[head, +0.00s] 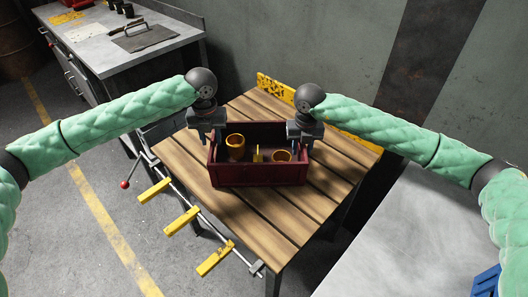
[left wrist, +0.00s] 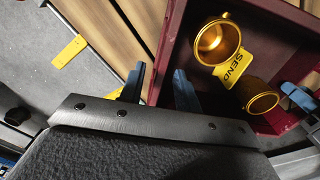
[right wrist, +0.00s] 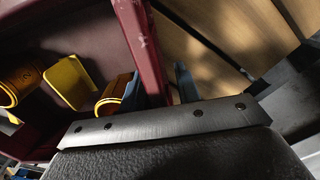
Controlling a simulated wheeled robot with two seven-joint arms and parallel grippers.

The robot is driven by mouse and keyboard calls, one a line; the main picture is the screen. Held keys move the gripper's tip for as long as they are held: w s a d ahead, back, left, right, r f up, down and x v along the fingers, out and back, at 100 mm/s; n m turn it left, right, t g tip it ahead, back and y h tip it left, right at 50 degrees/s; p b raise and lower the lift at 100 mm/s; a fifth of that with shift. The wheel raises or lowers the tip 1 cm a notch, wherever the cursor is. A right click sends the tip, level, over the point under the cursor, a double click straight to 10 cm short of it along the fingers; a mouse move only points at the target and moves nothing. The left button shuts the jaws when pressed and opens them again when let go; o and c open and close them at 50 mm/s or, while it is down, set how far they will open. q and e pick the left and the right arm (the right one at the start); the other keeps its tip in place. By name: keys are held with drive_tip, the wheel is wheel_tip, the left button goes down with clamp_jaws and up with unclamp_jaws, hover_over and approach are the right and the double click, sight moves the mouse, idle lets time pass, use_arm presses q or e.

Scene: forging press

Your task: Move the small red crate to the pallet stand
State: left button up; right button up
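The small red crate (head: 258,174) sits on a slatted wooden top (head: 184,152), likely the pallet stand. The crate holds two gold cups (head: 236,146) (head: 282,156) and a yellow tag (head: 258,155), reading SEND in the left wrist view (left wrist: 235,68). My left gripper (head: 212,137) is at the crate's left end, with its blue fingers (left wrist: 160,82) on either side of the end wall. My right gripper (head: 303,143) straddles the right end wall, its fingers (right wrist: 158,84) likewise on either side. A gap shows between wall and outer finger at both ends, so both look open.
Yellow clamps (head: 181,221) on a metal rail line the stand's front left edge, with a red-knobbed lever (head: 125,184). A yellow pierced plate (head: 276,91) stands along the back edge. A grey workbench (head: 118,45) is at the back left; a pale surface (head: 415,245) lies at right.

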use_arm(q)
wheel_tip(320, 180, up, 6)
drive_tip(key=shift+r, duration=0.1)
use_arm(e)
wheel_tip(320, 180, up, 12)
idle(0.7)
